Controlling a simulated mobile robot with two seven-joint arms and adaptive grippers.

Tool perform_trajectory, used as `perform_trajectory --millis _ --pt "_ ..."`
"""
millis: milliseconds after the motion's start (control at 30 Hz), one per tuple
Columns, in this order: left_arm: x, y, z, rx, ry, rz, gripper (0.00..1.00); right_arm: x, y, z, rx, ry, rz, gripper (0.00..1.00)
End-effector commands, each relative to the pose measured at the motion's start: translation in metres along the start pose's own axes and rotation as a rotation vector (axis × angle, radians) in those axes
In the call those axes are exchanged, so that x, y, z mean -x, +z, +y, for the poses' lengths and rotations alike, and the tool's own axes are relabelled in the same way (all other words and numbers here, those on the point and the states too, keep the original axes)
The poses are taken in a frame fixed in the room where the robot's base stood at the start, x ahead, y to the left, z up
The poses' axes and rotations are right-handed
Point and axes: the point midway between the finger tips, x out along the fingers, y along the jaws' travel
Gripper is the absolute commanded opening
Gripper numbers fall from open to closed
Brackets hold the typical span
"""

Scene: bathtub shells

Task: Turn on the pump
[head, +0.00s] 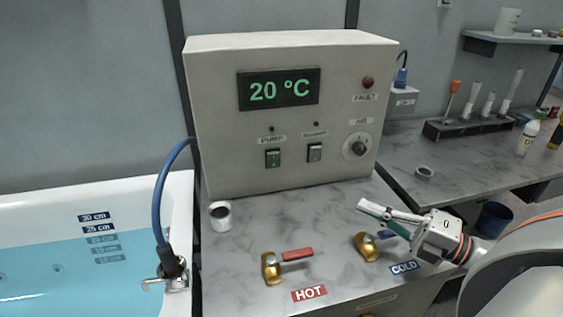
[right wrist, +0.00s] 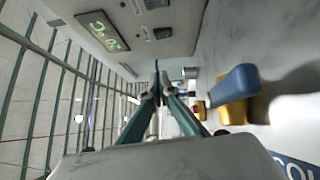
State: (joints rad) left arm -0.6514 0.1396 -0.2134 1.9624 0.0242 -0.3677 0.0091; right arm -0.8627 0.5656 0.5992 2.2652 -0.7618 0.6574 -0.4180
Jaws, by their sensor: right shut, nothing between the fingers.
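The control box (head: 225,80) stands on the marble counter, and its display (head: 278,90) reads 20 °C. The green pump switch (head: 272,158) is on its front under a "PUMP" label, with a dark small lamp (head: 271,129) above it. A grey switch (head: 315,152) sits to its right. My right gripper (head: 361,206) is shut and empty, in front of the box's lower right, pointing left and apart from the pump switch. In the right wrist view its fingertips (right wrist: 157,88) meet, and the box's display (right wrist: 103,30) shows at upper left. My left gripper is not in view.
A brass valve with a blue handle (head: 367,247) is close below my right gripper. A brass valve with a red handle (head: 298,254) lies left of it. A white cup (head: 220,216) stands at the counter's left. The water-filled tub (head: 110,189) is at far left.

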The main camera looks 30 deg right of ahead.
Motion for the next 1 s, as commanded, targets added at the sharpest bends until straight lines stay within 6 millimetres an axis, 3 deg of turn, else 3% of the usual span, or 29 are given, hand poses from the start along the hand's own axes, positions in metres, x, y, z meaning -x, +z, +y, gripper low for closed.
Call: perform_trajectory --millis 267,600,1000 --pt "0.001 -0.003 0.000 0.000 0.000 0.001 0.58 -0.019 0.000 0.002 0.001 0.003 0.004 0.00" --pt "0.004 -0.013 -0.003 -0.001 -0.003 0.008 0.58 -0.082 0.000 0.003 0.003 0.004 0.003 0.00" --pt "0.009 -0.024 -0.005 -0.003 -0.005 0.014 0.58 -0.142 0.000 0.003 0.003 0.003 0.002 0.00"
